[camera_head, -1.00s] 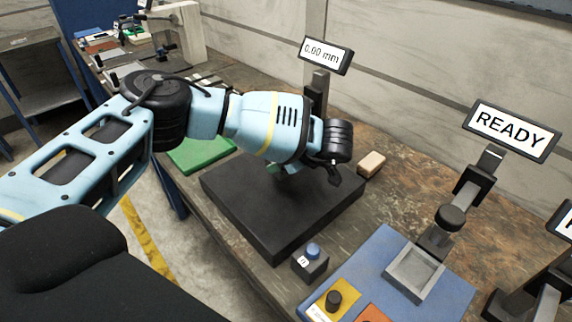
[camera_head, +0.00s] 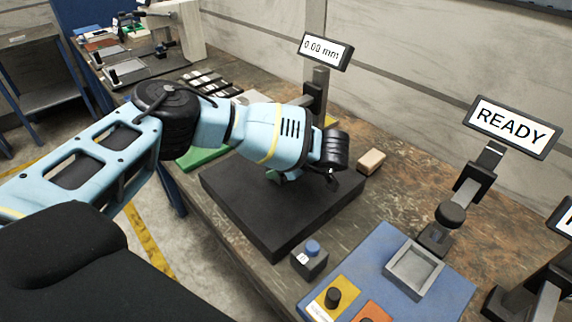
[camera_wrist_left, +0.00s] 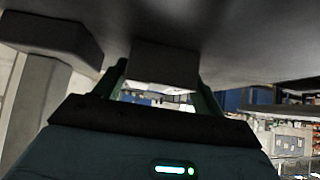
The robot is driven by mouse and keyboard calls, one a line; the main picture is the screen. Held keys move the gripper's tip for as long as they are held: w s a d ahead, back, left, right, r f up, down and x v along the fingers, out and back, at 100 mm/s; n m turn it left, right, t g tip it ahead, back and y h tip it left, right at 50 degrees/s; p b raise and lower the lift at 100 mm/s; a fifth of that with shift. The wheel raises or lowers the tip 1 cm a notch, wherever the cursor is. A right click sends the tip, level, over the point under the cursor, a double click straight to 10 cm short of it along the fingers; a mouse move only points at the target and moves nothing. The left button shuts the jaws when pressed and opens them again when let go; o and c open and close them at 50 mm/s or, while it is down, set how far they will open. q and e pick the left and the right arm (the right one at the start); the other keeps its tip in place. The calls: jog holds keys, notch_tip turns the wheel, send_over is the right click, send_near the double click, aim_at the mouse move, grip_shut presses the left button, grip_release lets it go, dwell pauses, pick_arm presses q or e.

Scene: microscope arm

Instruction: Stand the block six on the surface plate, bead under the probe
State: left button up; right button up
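My left arm reaches in from the left over the black surface plate (camera_head: 235,205). My left gripper (camera_head: 285,177) is low over the plate, mostly hidden behind its own wrist in the head view. In the left wrist view, a dark grey block (camera_wrist_left: 165,62) sits between the two greenish fingers of my left gripper (camera_wrist_left: 160,80), which appear to press its sides. The dark plate fills the top of that view. I cannot make out a number or bead on the block, nor whether it touches the plate. The probe tip is hidden; its stand (camera_head: 320,88) rises behind my wrist.
A display (camera_head: 325,51) reads 0.00 mm. A tan block (camera_head: 371,161) lies beside the plate. A button box (camera_head: 310,259) stands in front. A blue panel (camera_head: 445,290) with an empty-looking tray (camera_head: 413,270) and a READY sign (camera_head: 511,130) are at right.

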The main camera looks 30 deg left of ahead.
pick_arm(q)
jog(key=shift+o, duration=1.4)
jog(key=shift+r, duration=0.1)
jog(key=shift+d+r, duration=0.15)
jog(key=shift+r, duration=0.1)
jog(key=v, duration=1.1)
jog(key=shift+s+d+r, duration=0.15)
jog(key=shift+d+r, duration=0.05)
jog(key=shift+a, duration=0.15)
